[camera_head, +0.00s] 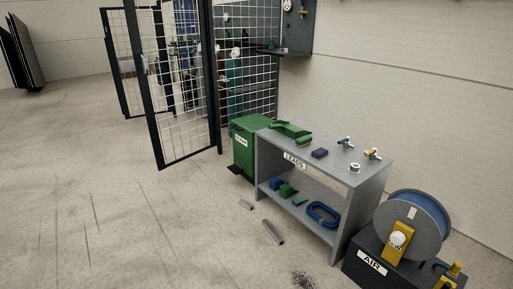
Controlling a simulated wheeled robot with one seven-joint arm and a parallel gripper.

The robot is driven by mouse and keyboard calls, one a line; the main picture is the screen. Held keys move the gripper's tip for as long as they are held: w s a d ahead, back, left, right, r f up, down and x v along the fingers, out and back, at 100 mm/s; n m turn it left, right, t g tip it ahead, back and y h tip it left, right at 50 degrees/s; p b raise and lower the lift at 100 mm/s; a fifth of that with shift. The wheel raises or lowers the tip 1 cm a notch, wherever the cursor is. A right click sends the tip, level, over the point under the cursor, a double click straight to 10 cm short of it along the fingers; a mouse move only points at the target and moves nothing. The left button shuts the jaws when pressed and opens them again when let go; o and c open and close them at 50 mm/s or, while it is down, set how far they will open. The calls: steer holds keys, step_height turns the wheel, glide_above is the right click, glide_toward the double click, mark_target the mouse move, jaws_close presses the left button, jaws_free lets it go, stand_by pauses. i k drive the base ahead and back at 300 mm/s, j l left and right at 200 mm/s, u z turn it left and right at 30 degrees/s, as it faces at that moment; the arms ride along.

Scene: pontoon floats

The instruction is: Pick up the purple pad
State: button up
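The purple pad (320,153) is a small dark purple block. It lies flat on the top of the grey bench (353,178), near the middle of that top. Nothing covers the pad. My gripper is not in this view.
Two valve-like fittings (345,143) stand at the bench's back right. A green bin (244,147) touches its left end; a hose reel (413,226) stands right on a dark AIR box (368,262). Grey offcuts (273,232) lie in front. The left floor is open.

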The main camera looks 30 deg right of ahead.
mark_target(319, 153)
steer(key=i+j, duration=0.1)
steer(key=i, duration=1.75)
steer(key=i+z, duration=0.85)
steer(key=i+j+z, duration=0.2)
steer(key=z, duration=0.2)
steer(key=i+j+z, duration=0.1)
steer(key=i+z, duration=0.4)
